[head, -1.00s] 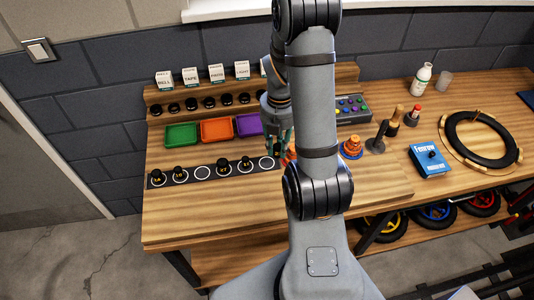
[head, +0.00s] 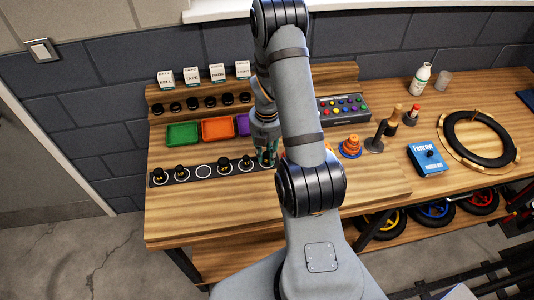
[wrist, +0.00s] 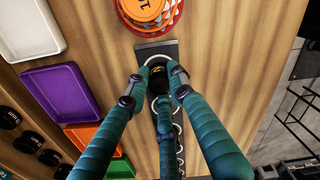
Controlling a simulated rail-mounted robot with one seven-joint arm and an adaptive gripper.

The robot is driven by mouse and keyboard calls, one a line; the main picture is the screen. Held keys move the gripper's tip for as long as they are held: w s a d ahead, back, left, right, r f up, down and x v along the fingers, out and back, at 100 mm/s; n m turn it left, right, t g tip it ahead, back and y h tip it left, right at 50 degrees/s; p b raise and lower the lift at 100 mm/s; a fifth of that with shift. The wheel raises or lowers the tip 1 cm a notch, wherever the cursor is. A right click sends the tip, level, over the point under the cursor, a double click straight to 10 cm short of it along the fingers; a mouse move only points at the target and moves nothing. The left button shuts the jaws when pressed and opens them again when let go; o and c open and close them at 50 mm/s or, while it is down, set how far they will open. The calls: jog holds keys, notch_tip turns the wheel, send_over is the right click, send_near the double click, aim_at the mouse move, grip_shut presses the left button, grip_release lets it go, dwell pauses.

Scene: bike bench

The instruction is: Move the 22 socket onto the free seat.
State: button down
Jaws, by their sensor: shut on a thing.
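My gripper (head: 266,156) is shut on a dark socket (wrist: 157,79) with a yellow marking too small to read. It is over the right end of the dark socket strip (wrist: 145,48). White ring arcs show just above and below the socket in the wrist view; I cannot tell whether it touches the strip. In the head view, two dark sockets (head: 160,177) stand at the strip's left end. An empty white-ringed seat (head: 204,171) comes after them, then two more sockets (head: 225,165). The fingers hide the strip's right end there.
Green (head: 183,134), orange (head: 217,129) and purple (head: 242,125) trays lie behind the strip. An orange stacked piece (head: 350,147) stands to the right; it is close beyond the strip's end in the wrist view. The bench in front of the strip is clear.

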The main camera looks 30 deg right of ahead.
aim_at(267, 154)
jog(key=c, duration=1.5)
grip_release()
jog(key=shift+f, duration=0.15)
jog(key=shift+w+r, duration=0.1)
jog(key=shift+r, duration=0.55)
notch_tip(267, 154, up, 11)
jog(key=shift+r+b, duration=0.1)
jog(key=shift+b, duration=0.35)
jog(key=shift+f, duration=0.2)
notch_tip(267, 154, down, 12)
jog(key=shift+r+p, duration=0.1)
jog(key=shift+p, duration=0.55)
jog(key=shift+r, duration=0.25)
jog(key=shift+r+b, duration=0.45)
jog(key=shift+r, duration=0.95)
